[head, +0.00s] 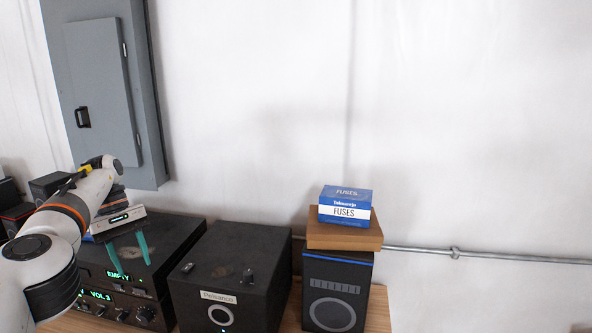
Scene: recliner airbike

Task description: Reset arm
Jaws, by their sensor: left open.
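My left arm comes in from the left. Its gripper (134,267) points down with two teal fingers spread apart and nothing visible between them. The fingers show in front of the top of a black stereo unit (185,240), whose green displays read "EMPTY" and "VOL 3". I cannot tell whether the fingertips touch the unit. My right gripper is not in view.
A grey electrical cabinet (98,75), door shut, hangs on the white wall. A black box (240,255) with a knob stands beside the stereo. Further right, a blue-and-white fuses box (345,207) sits on a brown box (344,235) atop a black speaker (337,285). A pipe (420,250) runs along the wall.

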